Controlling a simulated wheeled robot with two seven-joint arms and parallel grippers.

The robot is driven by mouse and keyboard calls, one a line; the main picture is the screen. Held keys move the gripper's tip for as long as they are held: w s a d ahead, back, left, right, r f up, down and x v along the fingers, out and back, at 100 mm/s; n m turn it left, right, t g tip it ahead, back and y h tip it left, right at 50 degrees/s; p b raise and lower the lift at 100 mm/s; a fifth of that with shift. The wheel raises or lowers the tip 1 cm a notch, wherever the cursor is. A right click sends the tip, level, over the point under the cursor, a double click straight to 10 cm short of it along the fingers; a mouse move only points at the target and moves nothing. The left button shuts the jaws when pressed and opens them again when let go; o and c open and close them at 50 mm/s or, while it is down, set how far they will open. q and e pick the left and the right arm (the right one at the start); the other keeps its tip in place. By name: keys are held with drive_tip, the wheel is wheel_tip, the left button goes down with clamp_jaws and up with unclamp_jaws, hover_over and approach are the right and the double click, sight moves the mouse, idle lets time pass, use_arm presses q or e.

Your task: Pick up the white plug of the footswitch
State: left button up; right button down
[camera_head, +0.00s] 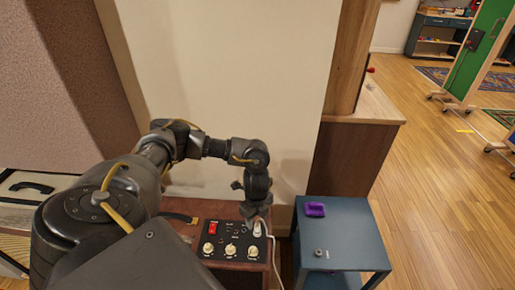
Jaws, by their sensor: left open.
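The white plug (259,230) stands upright at the right end of the amp's black control panel (220,240). A white cable (273,255) runs from it over the amp's right side. My left gripper (256,215) points down right above the plug, with its fingertips at the plug's upper part. It is open; I cannot tell whether a finger touches the plug. The gripper hides the plug's top. The footswitch itself cannot be made out. My right gripper is not in view.
The panel carries a red switch (212,228) and several pale knobs. A blue side table (338,235) with a purple tray-like object (315,209) stands close on the right. A pale wall is behind the amp. Open wooden floor (440,190) lies further right.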

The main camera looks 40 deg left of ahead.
sight(257, 223)
use_arm(q)
drive_tip(key=shift+f, duration=0.5)
wheel_tip(257, 223, down, 4)
drive_tip(key=shift+w+d+f+b, duration=0.1)
drive_tip(key=shift+b, duration=0.3)
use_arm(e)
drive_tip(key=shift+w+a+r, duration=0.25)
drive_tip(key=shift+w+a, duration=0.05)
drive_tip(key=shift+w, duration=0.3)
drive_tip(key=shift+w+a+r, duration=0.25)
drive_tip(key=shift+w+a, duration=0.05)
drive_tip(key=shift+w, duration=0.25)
use_arm(q)
clamp_jaws()
